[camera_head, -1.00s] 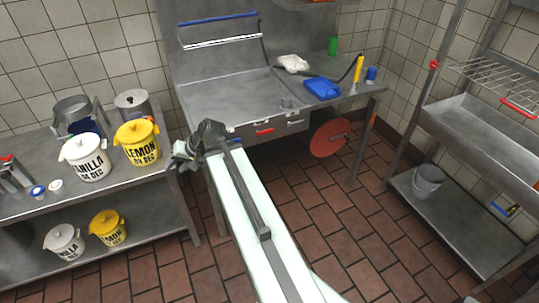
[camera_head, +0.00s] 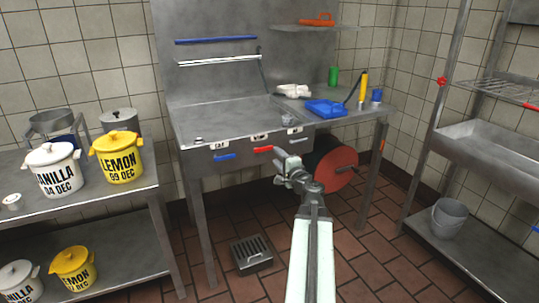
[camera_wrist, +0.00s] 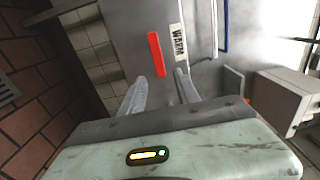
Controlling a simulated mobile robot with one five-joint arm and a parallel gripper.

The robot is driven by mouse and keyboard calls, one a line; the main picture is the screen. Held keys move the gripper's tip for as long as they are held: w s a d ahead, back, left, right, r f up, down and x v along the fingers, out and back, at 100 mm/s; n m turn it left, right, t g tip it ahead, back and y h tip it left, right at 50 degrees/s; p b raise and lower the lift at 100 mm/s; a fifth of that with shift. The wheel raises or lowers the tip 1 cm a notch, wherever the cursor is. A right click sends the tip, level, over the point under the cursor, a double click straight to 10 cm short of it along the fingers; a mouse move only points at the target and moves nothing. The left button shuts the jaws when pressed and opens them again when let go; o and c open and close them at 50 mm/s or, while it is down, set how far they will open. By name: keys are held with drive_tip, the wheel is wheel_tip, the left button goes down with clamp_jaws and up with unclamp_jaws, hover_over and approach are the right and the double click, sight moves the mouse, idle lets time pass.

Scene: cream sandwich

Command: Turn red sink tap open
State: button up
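The red tap handle (camera_head: 263,149) is a short bar on the sink's front panel, to the right of a blue handle (camera_head: 224,157). My gripper (camera_head: 283,160) is in front of the panel, just right of and below the red handle in the head view. In the wrist view the red handle (camera_wrist: 156,54) lies beside a label reading WARM, just beyond the fingertips. Any contact with the handle cannot be told.
The steel sink (camera_head: 190,128) holds the panel. A red reel (camera_head: 335,170) hangs behind my arm at right. A table with tubs (camera_head: 119,158) stands left, and a shelf rack (camera_head: 460,240) stands right. A floor drain (camera_head: 251,254) lies below the sink.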

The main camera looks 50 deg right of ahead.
sight(269, 149)
drive_tip(key=x, duration=0.7)
drive_tip(key=shift+a, duration=0.1)
clamp_jaws()
idle(1.0)
